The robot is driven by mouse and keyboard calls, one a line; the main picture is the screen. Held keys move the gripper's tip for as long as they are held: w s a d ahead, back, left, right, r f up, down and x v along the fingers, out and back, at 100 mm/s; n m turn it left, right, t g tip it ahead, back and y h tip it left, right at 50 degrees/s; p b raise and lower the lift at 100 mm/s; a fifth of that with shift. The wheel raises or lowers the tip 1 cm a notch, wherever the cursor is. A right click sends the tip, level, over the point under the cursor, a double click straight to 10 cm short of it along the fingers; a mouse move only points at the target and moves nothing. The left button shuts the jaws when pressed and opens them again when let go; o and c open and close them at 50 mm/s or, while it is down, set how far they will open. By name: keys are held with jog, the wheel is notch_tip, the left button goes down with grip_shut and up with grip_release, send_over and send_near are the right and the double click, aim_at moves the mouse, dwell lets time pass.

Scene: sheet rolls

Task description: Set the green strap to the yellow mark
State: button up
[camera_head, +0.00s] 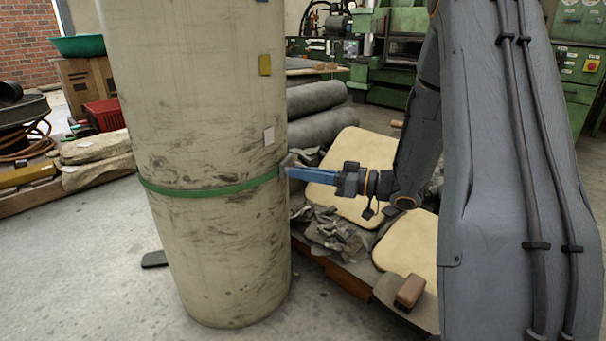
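A tall cream roll (200,125) with dark scuffs stands upright on the floor. The green strap (215,189) runs around it below mid-height and rises slightly to the right. The yellow mark (265,65) is on the roll's upper right, well above the strap. My gripper (288,172), with blue fingers, reaches in from the right to the roll's right edge, level with the strap's right end. I cannot tell whether its fingers hold the strap.
Cushion-like tan pads (350,180) and crumpled grey scraps (338,235) lie on a low platform right of the roll. Grey rolls (325,123) lie behind it. Stacked sacks (92,147) and a red crate (105,114) are at left. The front left floor is clear.

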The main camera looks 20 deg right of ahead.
grip_shut()
notch_tip(320, 180, up, 26)
jog(key=p, duration=2.7)
jog(key=o, duration=0.5)
grip_release()
jog(key=shift+o, duration=0.2)
jog(key=shift+d, duration=0.1)
jog(key=v, duration=0.7)
jog(key=shift+s+d+p, duration=0.2)
jog(key=shift+s+p, duration=0.05)
jog(key=shift+p, duration=0.15)
